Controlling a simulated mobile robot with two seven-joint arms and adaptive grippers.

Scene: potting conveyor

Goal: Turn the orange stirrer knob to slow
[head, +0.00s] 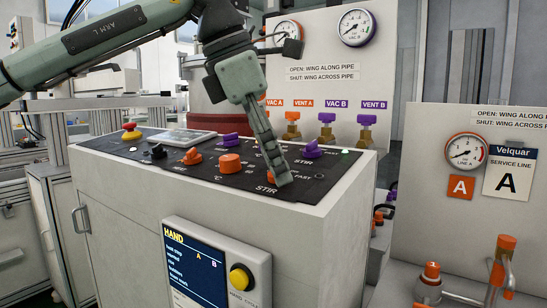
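My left gripper (284,181) reaches down from above to the black control panel (215,171). Its fingers are seen nearly edge-on, one in front of the other, so their gap does not show. The fingertips are at the orange stirrer knob (267,177), between the "STIR" and "FAST" labels. The fingers hide most of this knob, so its pointing direction and any contact cannot be told. A purple stirrer knob (312,149) stands behind and to the right, clear of the fingers. My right gripper is not in view.
Other knobs sit near: a large orange one (230,163), a smaller orange one (192,156), a black one (157,152) and a purple one (229,139). A red emergency button (130,132) is at the panel's left. Valves (291,128) and gauges (356,27) stand behind.

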